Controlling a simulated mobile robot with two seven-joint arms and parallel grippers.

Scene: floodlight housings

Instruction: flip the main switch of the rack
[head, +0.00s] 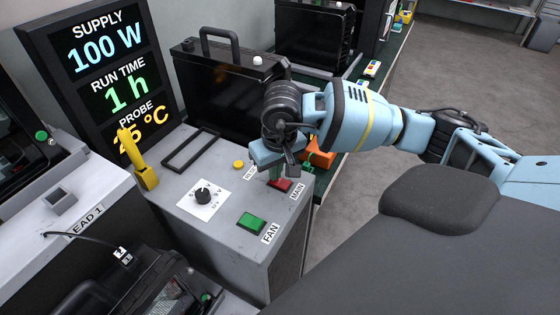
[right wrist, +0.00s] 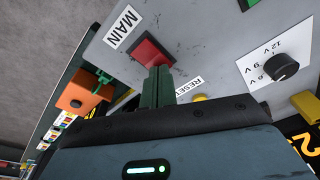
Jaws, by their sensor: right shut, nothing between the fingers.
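The main switch (head: 281,186) is a red rocker on top of the grey rack (head: 185,212), next to a MAIN label (head: 298,191). It also shows in the right wrist view (right wrist: 147,48). My right gripper (head: 276,174) points down over the red rocker, its green fingers shut and empty. In the right wrist view the fingertips (right wrist: 160,70) overlap the near edge of the rocker; I cannot tell whether they touch it. The gripper body hides part of the rack top behind it. My left gripper is not in view.
Beside the rocker are a yellow button (head: 238,164) by the RESET label, a green FAN rocker (head: 251,222) and a black dial (head: 203,195). A yellow lever (head: 143,165) and a display (head: 100,70) stand left. An orange part (head: 320,156) lies right, beyond the rack.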

